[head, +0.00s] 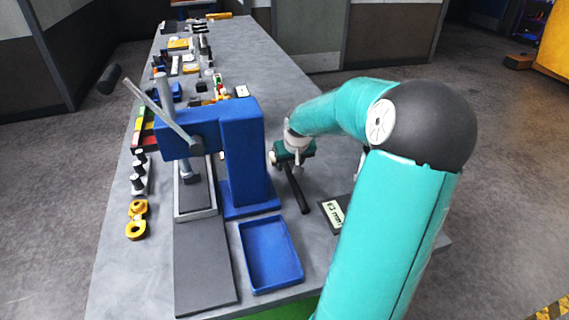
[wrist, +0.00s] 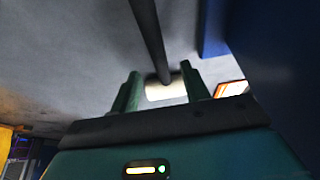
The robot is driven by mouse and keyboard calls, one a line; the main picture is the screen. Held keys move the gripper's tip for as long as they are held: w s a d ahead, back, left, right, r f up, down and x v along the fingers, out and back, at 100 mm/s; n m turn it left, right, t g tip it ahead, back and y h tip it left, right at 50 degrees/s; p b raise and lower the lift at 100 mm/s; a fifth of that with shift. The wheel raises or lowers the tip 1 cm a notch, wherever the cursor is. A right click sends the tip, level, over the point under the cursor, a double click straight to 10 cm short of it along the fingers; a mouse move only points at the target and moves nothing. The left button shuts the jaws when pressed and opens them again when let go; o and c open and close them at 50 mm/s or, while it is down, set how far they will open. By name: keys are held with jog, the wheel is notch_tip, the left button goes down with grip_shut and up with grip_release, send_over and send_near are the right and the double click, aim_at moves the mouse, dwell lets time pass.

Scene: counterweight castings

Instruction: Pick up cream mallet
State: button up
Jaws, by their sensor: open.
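The cream mallet lies on the grey bench, and its dark handle (head: 297,192) points toward the front in the head view. In the wrist view its pale cylindrical head (wrist: 167,89) sits between the two green fingers of my gripper (wrist: 160,70), with the dark handle running up and away. My gripper is open, with a finger at each end of the head; a gap shows on each side. In the head view my gripper (head: 292,157) is over the head end of the mallet and mostly hides it.
A blue press (head: 245,150) stands close to the left of my gripper. A blue tray (head: 270,265) lies in front of the press. A dark plate with a label (head: 333,212) lies to the right. Several small parts crowd the bench's left side; the far right bench top is clear.

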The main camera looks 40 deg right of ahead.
aim_at(288, 169)
jog(key=x, duration=0.4)
jog(key=shift+w+d+f, duration=0.1)
jog(key=shift+w+f, duration=0.05)
grip_shut()
jog(key=shift+r, duration=0.2)
